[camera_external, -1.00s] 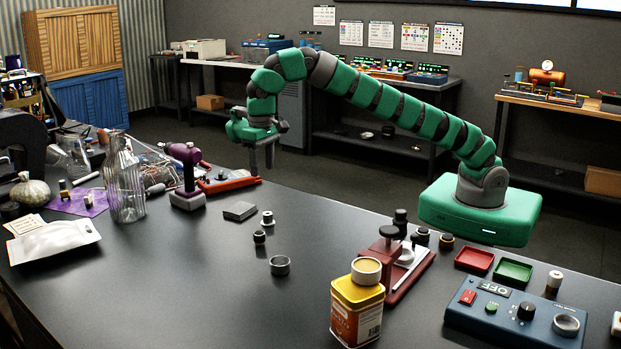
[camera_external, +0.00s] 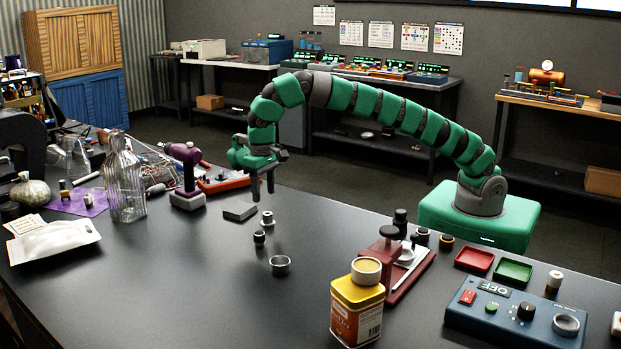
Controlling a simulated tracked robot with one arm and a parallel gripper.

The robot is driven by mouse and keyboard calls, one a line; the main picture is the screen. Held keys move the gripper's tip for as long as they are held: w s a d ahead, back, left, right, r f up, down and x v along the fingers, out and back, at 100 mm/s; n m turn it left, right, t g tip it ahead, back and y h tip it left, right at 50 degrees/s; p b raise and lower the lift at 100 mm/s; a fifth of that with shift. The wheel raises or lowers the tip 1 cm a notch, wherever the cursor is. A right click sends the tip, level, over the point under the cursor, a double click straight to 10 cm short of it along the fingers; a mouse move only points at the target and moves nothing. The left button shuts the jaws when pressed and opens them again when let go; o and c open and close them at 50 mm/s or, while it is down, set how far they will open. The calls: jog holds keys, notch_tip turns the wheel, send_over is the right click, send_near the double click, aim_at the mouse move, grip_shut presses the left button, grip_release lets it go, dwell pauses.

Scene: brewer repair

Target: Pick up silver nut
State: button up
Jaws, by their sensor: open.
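My gripper (camera_external: 263,193) is open and empty, with its fingers pointing down over the table's far edge. Just below it in the picture stands a small silver piece (camera_external: 267,220) with a wide base, which may be the silver nut. A small dark piece with a pale top (camera_external: 259,238) stands in front of it. A grey metal ring (camera_external: 280,265) lies nearer the camera. These pieces are too small to tell for certain which is the nut. All of them are apart from the gripper.
A flat grey block (camera_external: 240,211) lies left of the small pieces. A purple tool on a stand (camera_external: 187,176) is further left. A yellow tin (camera_external: 357,312) and a red press (camera_external: 404,272) stand to the right. The front middle of the table is clear.

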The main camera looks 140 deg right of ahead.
aim_at(267, 213)
jog(key=shift+f, duration=0.65)
jog(key=shift+s+a+f, duration=0.1)
jog(key=shift+s+f, duration=0.05)
jog(key=shift+f, duration=0.65)
jog(key=shift+a+f, duration=0.15)
jog(key=shift+f, duration=1.75)
jog(key=c, duration=1.1)
